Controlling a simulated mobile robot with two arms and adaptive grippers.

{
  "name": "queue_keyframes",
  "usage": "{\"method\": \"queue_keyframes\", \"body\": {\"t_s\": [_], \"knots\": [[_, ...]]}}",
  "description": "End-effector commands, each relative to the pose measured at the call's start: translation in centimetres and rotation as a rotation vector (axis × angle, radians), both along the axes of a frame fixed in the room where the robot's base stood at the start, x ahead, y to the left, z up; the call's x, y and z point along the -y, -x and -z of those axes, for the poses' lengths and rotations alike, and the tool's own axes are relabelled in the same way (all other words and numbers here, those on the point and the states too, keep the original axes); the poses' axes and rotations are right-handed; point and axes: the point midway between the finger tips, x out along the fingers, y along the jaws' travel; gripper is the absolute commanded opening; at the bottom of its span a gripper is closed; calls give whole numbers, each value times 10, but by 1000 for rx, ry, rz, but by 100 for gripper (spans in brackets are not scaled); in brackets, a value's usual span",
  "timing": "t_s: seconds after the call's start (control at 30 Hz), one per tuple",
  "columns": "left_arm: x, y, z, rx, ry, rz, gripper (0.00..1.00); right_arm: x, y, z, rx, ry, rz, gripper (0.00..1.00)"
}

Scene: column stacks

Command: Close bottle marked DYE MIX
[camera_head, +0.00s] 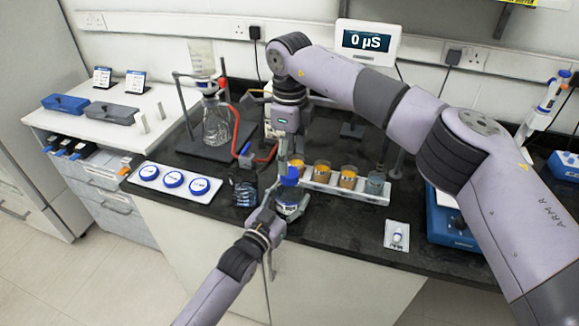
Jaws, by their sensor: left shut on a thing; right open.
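A small bottle (291,207) with a blue band stands near the front edge of the dark bench; no marking on it is readable. My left gripper (280,214) is shut on its side. A blue piece (290,177), which looks like a cap, is directly above the bottle; I cannot tell whether it touches the neck. My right gripper (290,163) points down from above, open, with its fingertips close around the blue piece. A white tray (150,189) at the left holds three round blue-and-white pieces that look like caps.
A white rack (348,190) with several cups of orange and grey contents stands just right of the bottle. A dark bottle-like object (245,192) is close on the left. Behind are a glass flask (216,122) on a stand and red tubing.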

Motion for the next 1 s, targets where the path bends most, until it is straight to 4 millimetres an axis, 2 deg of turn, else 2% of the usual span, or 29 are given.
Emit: {"method": "queue_keyframes", "body": {"t_s": [0.1, 0.3, 0.5, 0.73, 0.77, 1.0], "knots": [[0, 0, 0, 0, 0, 0, 0, -1, -1, -28, 3, 0, -1, 60], [0, 0, 0, 0, 0, 0, 0, 0, 0, -59, 1, 0, 0, 60], [0, 0, 0, 0, 0, 0, 0, 0, 0, -70, 0, 0, -1, 60], [0, 0, 0, 0, 1, 0, 0, 0, 0, -70, -1, 0, -1, 60], [0, 0, 0, 0, 1, 0, 57, 0, 0, -70, 0, 0, -1, 60], [0, 0, 0, 0, 0, 0, 73, 0, 0, -69, -1, 1, -1, 60]]}}
